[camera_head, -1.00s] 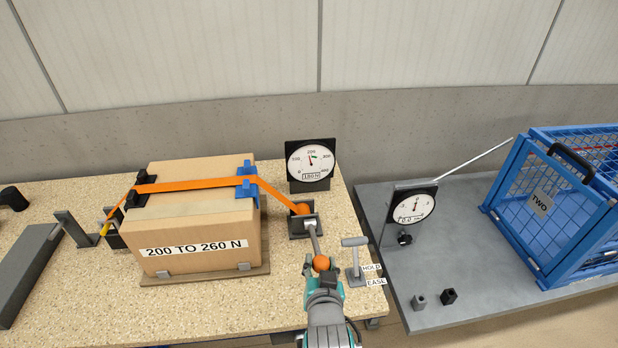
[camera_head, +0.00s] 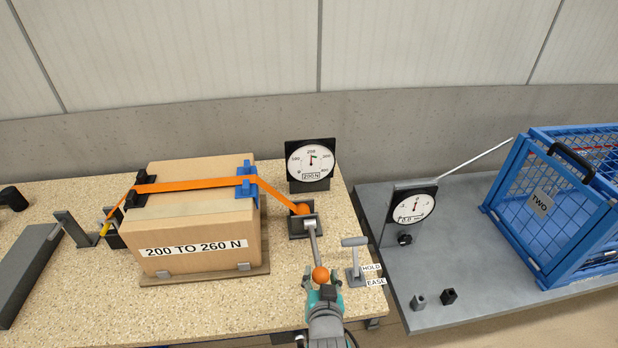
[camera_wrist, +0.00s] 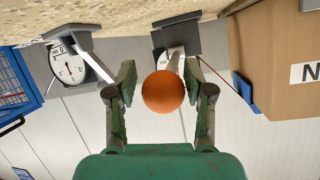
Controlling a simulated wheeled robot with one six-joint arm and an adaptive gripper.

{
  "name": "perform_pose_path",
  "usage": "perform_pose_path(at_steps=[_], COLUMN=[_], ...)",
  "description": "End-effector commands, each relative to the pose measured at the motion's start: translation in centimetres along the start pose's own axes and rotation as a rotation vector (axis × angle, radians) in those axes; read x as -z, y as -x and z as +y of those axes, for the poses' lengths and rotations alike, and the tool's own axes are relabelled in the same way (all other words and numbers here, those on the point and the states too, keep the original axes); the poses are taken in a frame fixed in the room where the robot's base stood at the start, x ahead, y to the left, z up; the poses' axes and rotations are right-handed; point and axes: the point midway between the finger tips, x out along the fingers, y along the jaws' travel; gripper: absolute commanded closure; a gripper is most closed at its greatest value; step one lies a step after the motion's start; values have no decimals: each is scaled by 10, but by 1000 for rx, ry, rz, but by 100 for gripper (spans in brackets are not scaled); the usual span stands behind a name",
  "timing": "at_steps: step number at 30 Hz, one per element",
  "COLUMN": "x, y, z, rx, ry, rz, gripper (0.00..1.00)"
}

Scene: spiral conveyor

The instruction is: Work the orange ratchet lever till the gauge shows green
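The ratchet lever (camera_head: 316,246) is a grey bar with an orange ball knob (camera_head: 320,274), rising toward me from the ratchet block (camera_head: 297,226). The knob also shows in the wrist view (camera_wrist: 163,92). My gripper (camera_head: 322,281) is open at the knob. In the wrist view the fingers (camera_wrist: 160,95) stand on both sides of the knob with visible gaps. An orange strap (camera_head: 195,185) runs from the ratchet over the carton (camera_head: 190,215), labelled 200 TO 260 N.
A grey T-handle (camera_head: 355,260) with HOLD and EASE labels stands just right of the lever. Further right, a grey table (camera_head: 460,265) carries another gauge (camera_head: 414,208) and a blue cage (camera_head: 560,210). The bench front before the carton is clear.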

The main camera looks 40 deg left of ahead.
Motion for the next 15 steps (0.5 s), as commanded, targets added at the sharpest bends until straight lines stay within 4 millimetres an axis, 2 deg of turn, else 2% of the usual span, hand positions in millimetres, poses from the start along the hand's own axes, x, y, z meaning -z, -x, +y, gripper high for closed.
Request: perform_pose_path(at_steps=[2, 11, 15], x=[0, 2, 1], y=[0, 1, 10], z=[0, -1, -1], rx=[1, 3, 3], ry=[0, 0, 0], rz=[1, 3, 2], gripper=[25, 25, 25])
